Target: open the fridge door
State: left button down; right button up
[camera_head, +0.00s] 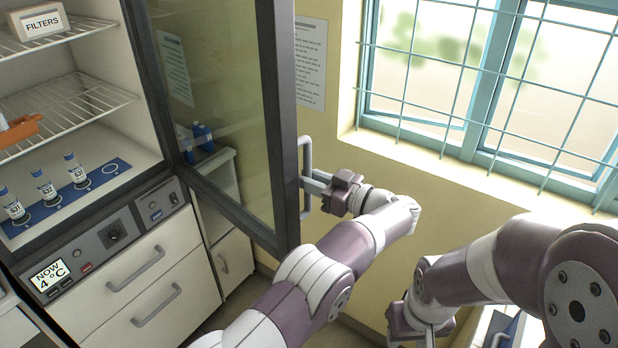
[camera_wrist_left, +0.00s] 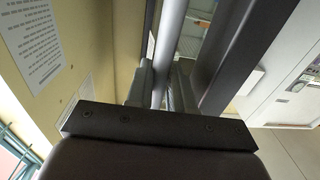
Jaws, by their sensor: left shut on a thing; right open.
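The fridge door (camera_head: 285,120) is a dark-framed glass door standing wide open, swung out to the right of the fridge interior. Its grey vertical bar handle (camera_head: 307,160) is on the outer edge. My left gripper (camera_head: 312,184) is shut on the handle near its lower part. In the left wrist view the handle (camera_wrist_left: 168,50) runs between the fingers, beside the dark door frame (camera_wrist_left: 245,50). My right gripper (camera_head: 430,335) is low in the head view, away from the door; its fingertips are partly cut off by the bottom edge.
Inside the fridge are wire shelves (camera_head: 75,100), a FILTERS box (camera_head: 40,20), an orange rack (camera_head: 20,130) and vials (camera_head: 75,168) on a blue mat. Drawers (camera_head: 150,280) lie below. A barred window (camera_head: 480,80) and yellow wall are at the right.

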pick_arm(q)
jog(key=shift+w+a+r, duration=0.1)
jog(key=shift+w+r, duration=0.05)
jog(key=shift+r, duration=0.25)
pick_arm(e)
jog(key=shift+w+r, duration=0.1)
jog(key=shift+w, duration=0.05)
pick_arm(q)
jog(key=c, duration=1.2)
grip_release()
jog(key=shift+a, duration=0.1)
jog(key=shift+o, duration=0.4)
jog(key=shift+a+f, duration=0.2)
jog(key=shift+a, duration=0.2)
jog(key=shift+d+f, duration=0.1)
jog(key=shift+d, duration=0.2)
jog(key=b+v, duration=0.2)
jog(key=v, duration=0.5)
pick_arm(e)
jog(key=shift+a+f, duration=0.2)
jog(key=shift+f, duration=0.85)
